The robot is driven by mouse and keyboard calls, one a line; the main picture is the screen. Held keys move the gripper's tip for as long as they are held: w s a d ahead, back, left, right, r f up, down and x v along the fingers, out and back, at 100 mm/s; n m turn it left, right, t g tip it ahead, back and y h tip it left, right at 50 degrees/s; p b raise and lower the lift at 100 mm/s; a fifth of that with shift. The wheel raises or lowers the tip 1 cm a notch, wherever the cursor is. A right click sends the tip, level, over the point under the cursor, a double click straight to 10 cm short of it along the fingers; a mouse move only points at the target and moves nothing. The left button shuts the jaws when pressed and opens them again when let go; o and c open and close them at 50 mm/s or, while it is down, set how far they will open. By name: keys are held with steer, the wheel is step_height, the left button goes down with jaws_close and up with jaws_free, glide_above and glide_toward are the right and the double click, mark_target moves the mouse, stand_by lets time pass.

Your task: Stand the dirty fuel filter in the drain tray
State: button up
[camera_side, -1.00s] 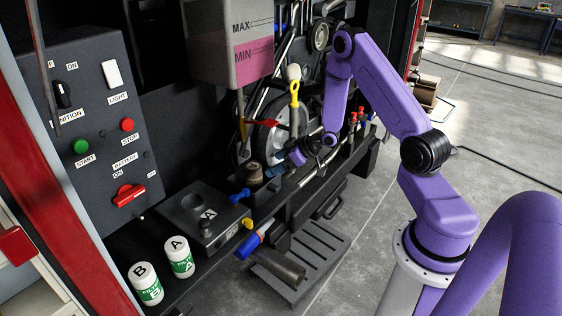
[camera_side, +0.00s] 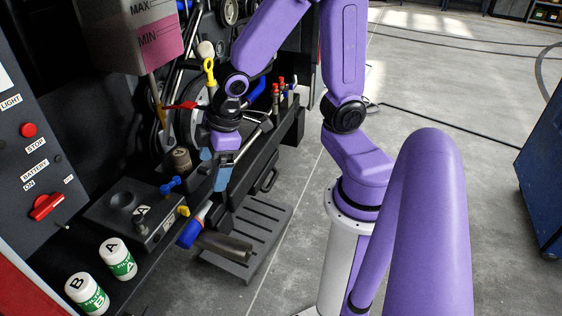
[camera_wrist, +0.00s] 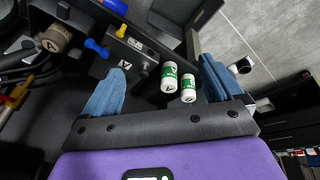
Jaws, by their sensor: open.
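The brown, dirty-looking filter (camera_side: 182,158) stands upright on the dark ledge beside the block marked A. In the wrist view my gripper (camera_wrist: 163,64) has both fingers apart. I cannot tell for sure which part is the drain tray; a dark trough-like part (camera_side: 262,160) runs along the ledge behind my gripper.
Two white-and-green filters, A (camera_side: 117,258) and B (camera_side: 87,292), stand at the near end of the ledge. A slatted step (camera_side: 255,238) sits below.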

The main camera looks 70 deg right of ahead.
steer(key=s+r+n+g+h, duration=0.1)
steer(key=s+r+n+g, duration=0.2)
steer(key=s, duration=1.2)
steer(key=shift+s+d+r, duration=0.15)
steer(key=shift+d+r, duration=0.2)
steer(key=shift+r, duration=0.25)
